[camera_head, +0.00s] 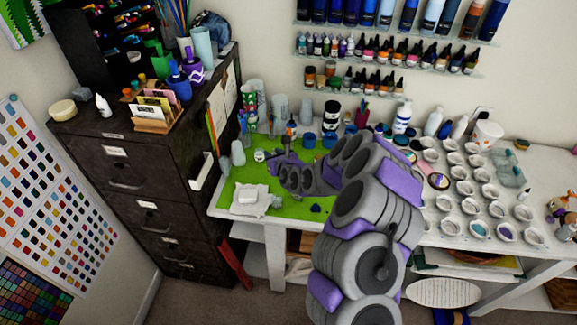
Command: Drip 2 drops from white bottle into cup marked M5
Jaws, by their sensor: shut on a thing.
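My gripper (272,158) is over the green mat (292,206) on the left part of the white table. It is small in view and seems shut on a small white object (259,155) at its fingertips, which looks like the white bottle. Its shape and tilt are too small to make out. Many small white cups (474,206) stand in rows on the right part of the table. No M5 mark can be read on any of them. My arm hides part of the table's middle.
A dark cabinet (128,170) stands left of the table, with another small white bottle (104,105) on top. A white cloth with a block (248,196) lies on the mat's left side. Bottles and jars line the table's back, below wall shelves of paint bottles (350,50).

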